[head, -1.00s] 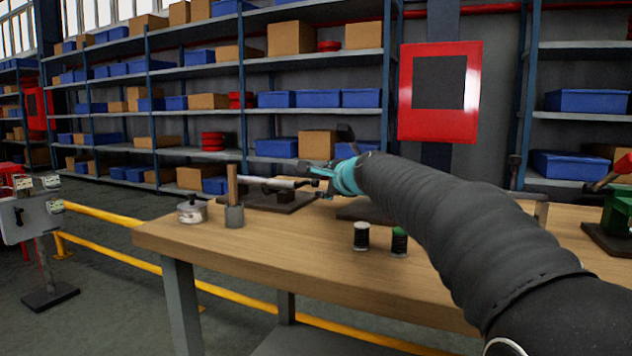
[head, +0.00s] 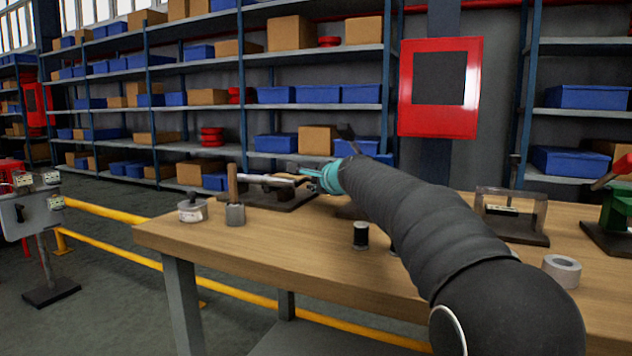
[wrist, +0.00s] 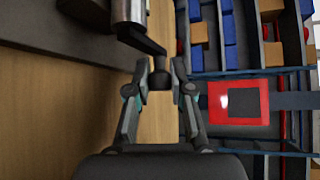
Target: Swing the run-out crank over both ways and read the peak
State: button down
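The crank fixture (head: 274,184) sits on a dark base on the workbench; a shiny metal shaft lies across it. In the wrist view, the metal cylinder (wrist: 130,12) carries a dark crank arm (wrist: 143,42) ending in a dark rounded knob (wrist: 159,78). My gripper (wrist: 160,75) has its fingertips drawn in on both sides of this knob, which fills the gap between them, so it looks shut on the knob. In the head view my teal gripper (head: 312,173) is at the right end of the shaft. No peak reading is legible.
Shelving stands behind.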

jog(key=shift+f+t+b, duration=0.1)
jog(key=shift+t+b, duration=0.2)
jog(key=shift+b, duration=0.75)
jog(key=shift+n+b, duration=0.3)
jog(key=shift+b, duration=0.3)
jog(key=shift+r+t+b, duration=0.3)
jog(key=shift+r+b, duration=0.1)
jog(key=shift+b, duration=0.15)
jog(key=c, duration=1)
grip_release()
jog(key=shift+s, duration=0.1)
jog(key=v, duration=1.2)
